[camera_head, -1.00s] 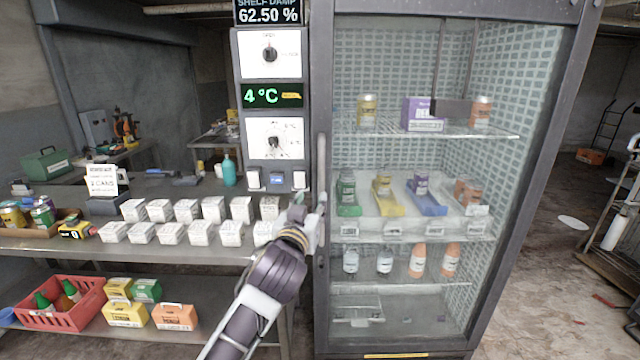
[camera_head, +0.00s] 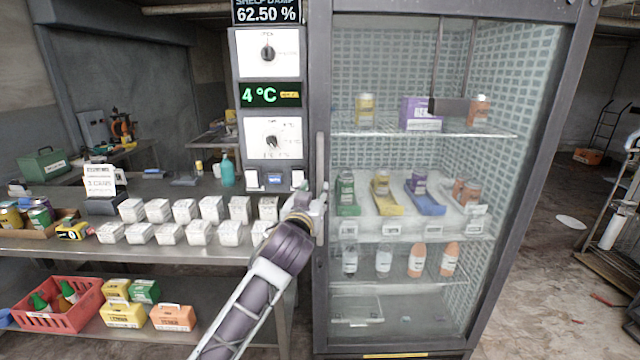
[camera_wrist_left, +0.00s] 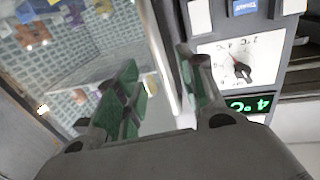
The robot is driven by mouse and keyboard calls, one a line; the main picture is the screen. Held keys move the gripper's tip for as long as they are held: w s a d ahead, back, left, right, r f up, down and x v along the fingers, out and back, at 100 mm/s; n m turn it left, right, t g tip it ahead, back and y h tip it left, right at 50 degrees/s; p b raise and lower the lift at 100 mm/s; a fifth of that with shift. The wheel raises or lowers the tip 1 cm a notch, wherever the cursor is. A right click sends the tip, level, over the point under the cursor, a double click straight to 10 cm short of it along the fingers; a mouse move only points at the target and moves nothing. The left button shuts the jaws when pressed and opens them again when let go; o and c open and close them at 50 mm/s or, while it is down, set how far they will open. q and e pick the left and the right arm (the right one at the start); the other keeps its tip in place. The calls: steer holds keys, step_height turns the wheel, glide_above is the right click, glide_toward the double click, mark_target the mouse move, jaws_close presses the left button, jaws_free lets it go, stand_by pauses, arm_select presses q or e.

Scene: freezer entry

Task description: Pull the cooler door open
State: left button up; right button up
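The cooler door (camera_head: 440,150) is glass in a dark frame and looks shut. Its pale vertical handle (camera_head: 320,152) runs along the door's left edge. My left gripper (camera_head: 317,197) is at the lower part of this handle, with its arm coming from below left. In the left wrist view, the gripper's two green-padded fingers (camera_wrist_left: 163,92) are apart. The handle (camera_wrist_left: 158,50) passes through the space between them, and I see gaps beside it. Whether a finger touches it is unclear. My right gripper is not in view.
A control panel (camera_head: 270,115) reading 4 °C stands left of the door. A metal bench (camera_head: 200,250) with rows of white boxes lies below it, close to my left arm. Bottles and boxes stand on the cooler shelves.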

mark_target(319, 183)
arm_select(q)
steer(key=shift+w+d, duration=0.25)
steer(key=shift+w, duration=0.95)
steer(key=shift+w+d, duration=0.2)
steer(key=shift+w, duration=0.85)
steer(key=shift+w+d+b, duration=0.15)
steer(key=shift+w+b, duration=0.15)
steer(key=shift+w, duration=0.35)
steer(key=shift+w+d, duration=0.15)
steer(key=shift+w, duration=0.95)
jaws_close()
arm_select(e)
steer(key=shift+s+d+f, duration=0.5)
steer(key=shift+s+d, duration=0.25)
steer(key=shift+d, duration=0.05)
